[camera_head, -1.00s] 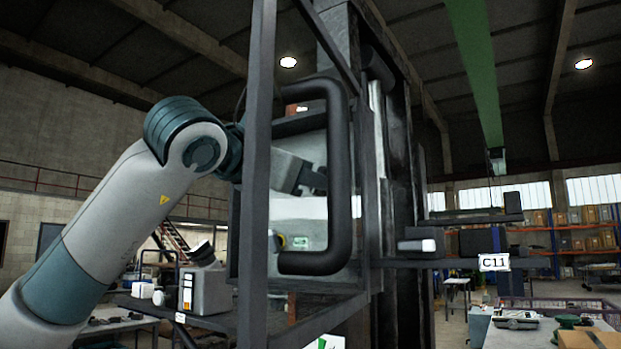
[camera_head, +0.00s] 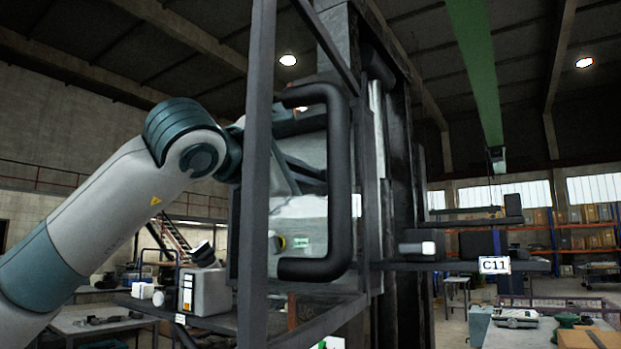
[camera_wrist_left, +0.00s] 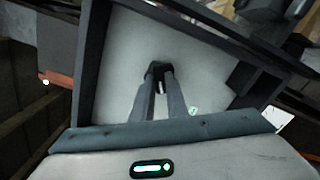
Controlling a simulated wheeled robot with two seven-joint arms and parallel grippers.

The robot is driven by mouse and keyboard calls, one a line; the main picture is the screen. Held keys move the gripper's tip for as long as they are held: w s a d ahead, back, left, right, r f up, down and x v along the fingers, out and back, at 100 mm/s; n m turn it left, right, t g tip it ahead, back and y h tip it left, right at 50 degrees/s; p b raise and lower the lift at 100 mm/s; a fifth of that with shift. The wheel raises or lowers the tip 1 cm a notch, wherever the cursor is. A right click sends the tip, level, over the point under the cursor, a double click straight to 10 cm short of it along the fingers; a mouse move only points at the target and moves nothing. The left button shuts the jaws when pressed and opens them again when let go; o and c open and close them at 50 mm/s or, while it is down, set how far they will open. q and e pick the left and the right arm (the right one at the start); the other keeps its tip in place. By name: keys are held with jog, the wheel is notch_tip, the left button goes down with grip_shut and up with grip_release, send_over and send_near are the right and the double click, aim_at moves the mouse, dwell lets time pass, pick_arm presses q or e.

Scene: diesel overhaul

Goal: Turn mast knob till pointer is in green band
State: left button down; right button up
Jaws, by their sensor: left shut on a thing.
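My left gripper (camera_wrist_left: 160,84) reaches into a dark-framed, pale-backed box (camera_wrist_left: 215,50) on the mast. Its two fingers come together on a small dark piece, which I take to be the mast knob (camera_wrist_left: 157,67); the fingers hide most of it. In the head view the left gripper (camera_head: 318,180) is partly behind a thick black handle (camera_head: 340,180) and a dark post. A small green label (camera_head: 300,242) is on the pale panel below it. I cannot make out a pointer or green band. My right gripper is not in view.
A dark upright post (camera_head: 257,180) stands in front of the box, close to my left arm. A grey device (camera_head: 207,290) sits on a shelf at lower left.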

pick_arm(q)
jog(key=shift+m, duration=0.8)
jog(key=shift+m+p, duration=0.3)
jog(key=shift+m, duration=0.8)
jog(key=c, duration=2)
grip_release()
jog(key=shift+m, duration=0.3)
jog(key=shift+c, duration=0.2)
jog(key=o, duration=0.4)
